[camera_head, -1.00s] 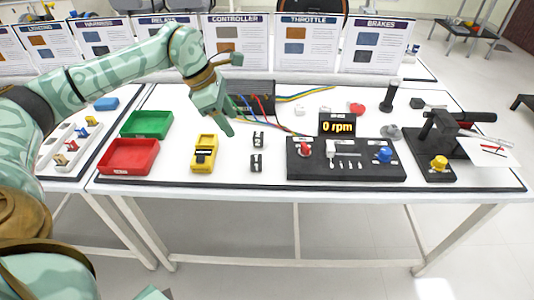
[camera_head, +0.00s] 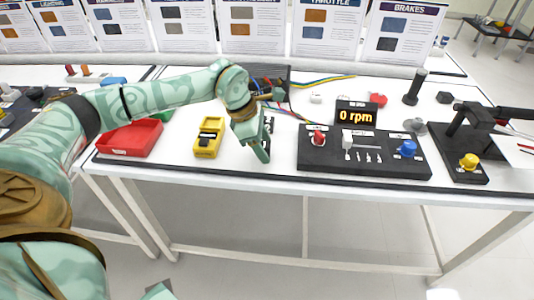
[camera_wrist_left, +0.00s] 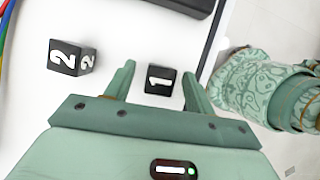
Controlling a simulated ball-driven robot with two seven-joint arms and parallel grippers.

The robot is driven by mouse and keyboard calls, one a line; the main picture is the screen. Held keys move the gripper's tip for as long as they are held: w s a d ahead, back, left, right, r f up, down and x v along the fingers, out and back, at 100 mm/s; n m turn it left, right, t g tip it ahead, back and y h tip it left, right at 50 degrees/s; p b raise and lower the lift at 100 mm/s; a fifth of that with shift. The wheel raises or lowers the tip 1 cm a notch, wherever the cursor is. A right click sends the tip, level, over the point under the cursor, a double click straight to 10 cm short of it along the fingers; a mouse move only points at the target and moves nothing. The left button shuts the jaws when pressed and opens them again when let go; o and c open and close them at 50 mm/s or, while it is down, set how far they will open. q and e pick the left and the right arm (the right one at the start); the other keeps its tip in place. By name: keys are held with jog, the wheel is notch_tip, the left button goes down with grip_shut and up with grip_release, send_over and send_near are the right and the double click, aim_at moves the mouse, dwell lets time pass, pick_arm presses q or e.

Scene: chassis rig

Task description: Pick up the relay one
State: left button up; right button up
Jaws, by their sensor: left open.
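Relay one is a small black block marked with a white 1 (camera_wrist_left: 161,82). In the left wrist view it stands on the white table between the fingers of my left gripper (camera_wrist_left: 157,74), which is open. In the head view my left gripper (camera_head: 258,152) points down over the table and hides relay one. A second black block marked 2 (camera_wrist_left: 72,57) stands to the left in the wrist view; part of it shows behind the gripper in the head view (camera_head: 268,123). My right gripper is not in view.
A black control board (camera_head: 335,163) with knobs is to the right. Coloured wires (camera_head: 305,84) run behind. The table's front edge is close to the gripper.

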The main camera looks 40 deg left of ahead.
pick_arm(q)
jog(key=shift+w+d+f, duration=0.1)
jog(key=shift+w+f, duration=0.05)
jog(key=shift+f, duration=0.3)
jog(key=shift+r, duration=0.2)
jog(key=c, duration=1)
jog(key=shift+c, duration=0.3)
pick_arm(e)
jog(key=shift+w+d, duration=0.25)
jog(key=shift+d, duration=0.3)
pick_arm(q)
jog(key=shift+r, duration=0.1)
